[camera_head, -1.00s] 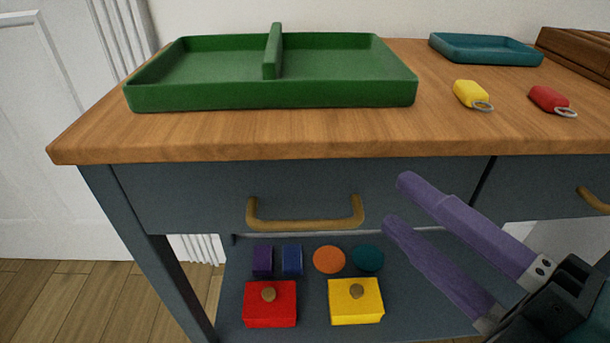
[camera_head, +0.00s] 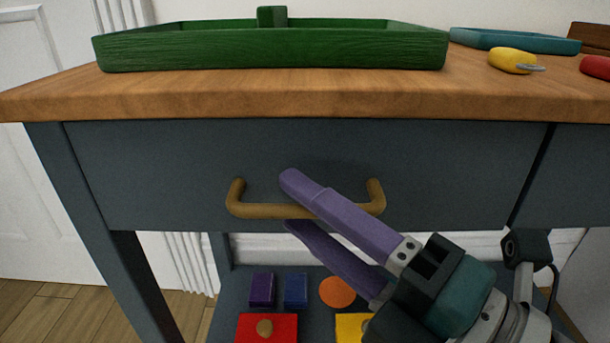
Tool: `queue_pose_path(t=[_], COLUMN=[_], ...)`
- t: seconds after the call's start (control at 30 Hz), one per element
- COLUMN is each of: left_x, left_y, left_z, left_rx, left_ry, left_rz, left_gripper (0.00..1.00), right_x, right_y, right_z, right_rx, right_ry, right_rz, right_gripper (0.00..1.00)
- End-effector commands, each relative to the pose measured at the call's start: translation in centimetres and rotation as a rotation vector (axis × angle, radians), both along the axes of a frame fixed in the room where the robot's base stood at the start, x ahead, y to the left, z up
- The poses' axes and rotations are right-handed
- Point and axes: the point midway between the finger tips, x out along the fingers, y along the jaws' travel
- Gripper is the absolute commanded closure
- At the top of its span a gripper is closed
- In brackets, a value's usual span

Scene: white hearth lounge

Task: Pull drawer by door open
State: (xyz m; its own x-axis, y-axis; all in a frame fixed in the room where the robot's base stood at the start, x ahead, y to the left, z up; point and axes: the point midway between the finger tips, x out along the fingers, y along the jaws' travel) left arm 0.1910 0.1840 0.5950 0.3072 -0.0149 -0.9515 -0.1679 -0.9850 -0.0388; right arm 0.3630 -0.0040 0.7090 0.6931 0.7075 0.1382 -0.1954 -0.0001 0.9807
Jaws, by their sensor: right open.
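The drawer (camera_head: 150,170) by the door is a dark grey-blue front under the wooden top, and it looks closed. Its brass-coloured bar handle (camera_head: 262,211) sits at the middle of the front. My right gripper (camera_head: 288,200) has two purple fingers. They are open, one passing above and in front of the handle bar and the other below it, so the bar lies between them. I cannot tell whether they touch it. The white door (camera_head: 40,150) stands at the left. My left gripper is not in view.
The shelf below holds a purple block (camera_head: 262,289), a blue block (camera_head: 296,289), an orange disc (camera_head: 337,291) and red and yellow boxes.

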Motion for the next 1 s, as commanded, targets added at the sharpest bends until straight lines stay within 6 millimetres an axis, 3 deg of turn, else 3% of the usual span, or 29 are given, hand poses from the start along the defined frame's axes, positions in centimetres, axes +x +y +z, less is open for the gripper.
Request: queue_pose_path(t=[0.37,0.77,1.0], left_x=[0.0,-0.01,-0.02], left_y=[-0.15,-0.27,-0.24], left_z=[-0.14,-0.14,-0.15], left_rx=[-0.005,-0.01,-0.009], left_ry=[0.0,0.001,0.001], left_rz=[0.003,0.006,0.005], left_gripper=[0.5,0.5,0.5], right_x=[0.56,0.54,0.54], right_y=[0.61,0.57,0.57], right_z=[0.15,0.13,0.13], right_rx=[0.0,0.0,0.0], right_ry=[0.0,0.0,0.0], right_rz=[0.0,0.0,0.0], right_gripper=[0.55,1.0,1.0])
